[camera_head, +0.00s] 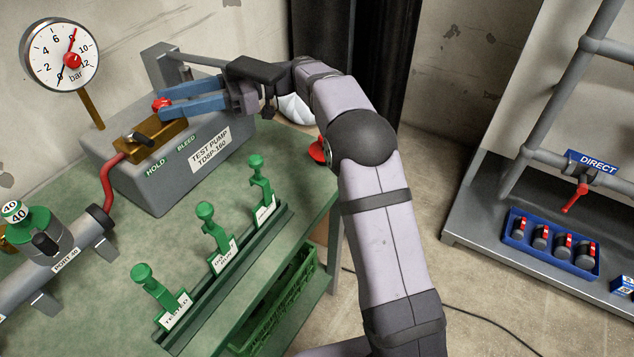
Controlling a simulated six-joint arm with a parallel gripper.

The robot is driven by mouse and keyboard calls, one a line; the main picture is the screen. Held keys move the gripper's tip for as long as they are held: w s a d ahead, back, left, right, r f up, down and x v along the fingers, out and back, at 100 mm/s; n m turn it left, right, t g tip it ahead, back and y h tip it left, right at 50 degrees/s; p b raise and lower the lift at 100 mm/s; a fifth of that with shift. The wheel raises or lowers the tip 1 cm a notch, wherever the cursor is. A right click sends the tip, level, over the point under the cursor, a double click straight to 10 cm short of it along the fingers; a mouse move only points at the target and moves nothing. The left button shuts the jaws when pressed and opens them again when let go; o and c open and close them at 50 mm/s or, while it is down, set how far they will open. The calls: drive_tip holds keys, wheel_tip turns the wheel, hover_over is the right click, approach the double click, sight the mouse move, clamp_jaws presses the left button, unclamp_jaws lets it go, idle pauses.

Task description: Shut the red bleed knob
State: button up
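The red bleed knob (161,104) sits on the brass block (150,138) on top of the grey test pump (190,160), close to the printed word BLEED. My gripper (164,103) reaches in from the right, and its two blue fingers lie on either side of the knob. The fingers stand apart with the knob between their tips. Whether they press on it cannot be told from this view. Part of the knob is hidden by the fingers, and its turn position is not readable.
A bar gauge (60,54) stands behind the pump. A red hose (108,185) runs from the block to a grey pipe (70,258). Several green tools stand in a labelled rack (225,273) at the bench front. A blue tray (552,243) lies on the right.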

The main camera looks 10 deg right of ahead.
drive_tip(key=shift+s+r+m+t, duration=0.15)
drive_tip(key=shift+m+t, duration=0.45)
drive_tip(key=shift+t, duration=0.4)
drive_tip(key=shift+s+r+m+t+p, duration=0.15)
drive_tip(key=shift+m+t+p, duration=0.45)
drive_tip(key=shift+t+p, duration=0.3)
drive_tip(key=m+t+p, duration=0.1)
drive_tip(key=p, duration=0.1)
drive_tip(key=m+t+p, duration=0.1)
drive_tip(key=t+p, duration=0.1)
drive_tip(key=p, duration=0.1)
drive_tip(key=shift+s+r, duration=0.1)
drive_tip(key=shift+s, duration=0.15)
drive_tip(key=s+d+f+m+h+p, duration=0.1)
drive_tip(key=s+d+f+h+p, duration=0.25)
drive_tip(key=d, duration=0.25)
drive_tip(key=s+d+f+g+h+p, duration=0.1)
drive_tip(key=s+d+f+h+p, duration=0.2)
drive_tip(key=d+h, duration=0.15)
drive_tip(key=s+d+f+m+h+p, duration=0.1)
drive_tip(key=s+d+f+h+p, duration=0.25)
drive_tip(key=d, duration=0.25)
drive_tip(key=s+d+r+m+g+h+p, duration=0.1)
drive_tip(key=s+d+r+m+h+p, duration=0.2)
drive_tip(key=s, duration=0.6)
drive_tip(key=shift+s+d+r+m+g+p, duration=0.15)
drive_tip(key=shift+d+r+m+g+p, duration=0.45)
drive_tip(key=shift+d+m+p, duration=0.85)
